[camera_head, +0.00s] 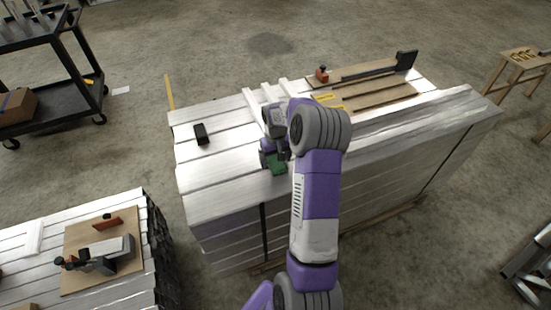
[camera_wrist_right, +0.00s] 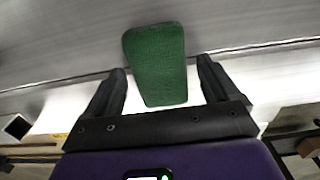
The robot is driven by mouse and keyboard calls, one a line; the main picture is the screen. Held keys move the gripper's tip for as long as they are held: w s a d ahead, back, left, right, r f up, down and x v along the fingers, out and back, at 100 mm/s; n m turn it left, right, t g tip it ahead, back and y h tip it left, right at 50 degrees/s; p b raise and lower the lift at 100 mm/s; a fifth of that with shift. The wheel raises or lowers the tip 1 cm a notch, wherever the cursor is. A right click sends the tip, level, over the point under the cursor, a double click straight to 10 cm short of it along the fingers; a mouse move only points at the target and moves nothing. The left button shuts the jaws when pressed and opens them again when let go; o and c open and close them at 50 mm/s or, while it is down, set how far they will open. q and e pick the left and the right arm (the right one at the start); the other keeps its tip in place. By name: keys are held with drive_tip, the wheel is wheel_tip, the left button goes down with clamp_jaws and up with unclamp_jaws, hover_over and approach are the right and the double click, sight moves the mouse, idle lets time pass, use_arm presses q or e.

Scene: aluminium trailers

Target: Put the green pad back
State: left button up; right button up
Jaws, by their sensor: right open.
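The green pad (camera_head: 278,168) lies on the silver stacked metal top, near its front edge. It also shows in the right wrist view (camera_wrist_right: 157,50) as a textured green block. My right gripper (camera_head: 272,158) is over the pad and partly covers it in the head view. In the right wrist view the right gripper (camera_wrist_right: 161,75) is open, with one dark finger on each side of the pad's lower part. I see a gap between each finger and the pad. My left gripper is not in view.
A black block (camera_head: 201,134) lies left on the same top. White bars (camera_head: 252,99) and a wooden board (camera_head: 375,97) lie farther back, near a red-knobbed clamp (camera_head: 321,74). A lower stack at front left holds a board with a tool (camera_head: 105,254). A black cart (camera_head: 75,85) stands at far left.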

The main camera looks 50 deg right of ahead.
wheel_tip(320, 180, up, 12)
drive_tip(key=p, duration=0.3)
drive_tip(key=shift+r, duration=0.2)
drive_tip(key=shift+p, duration=0.3)
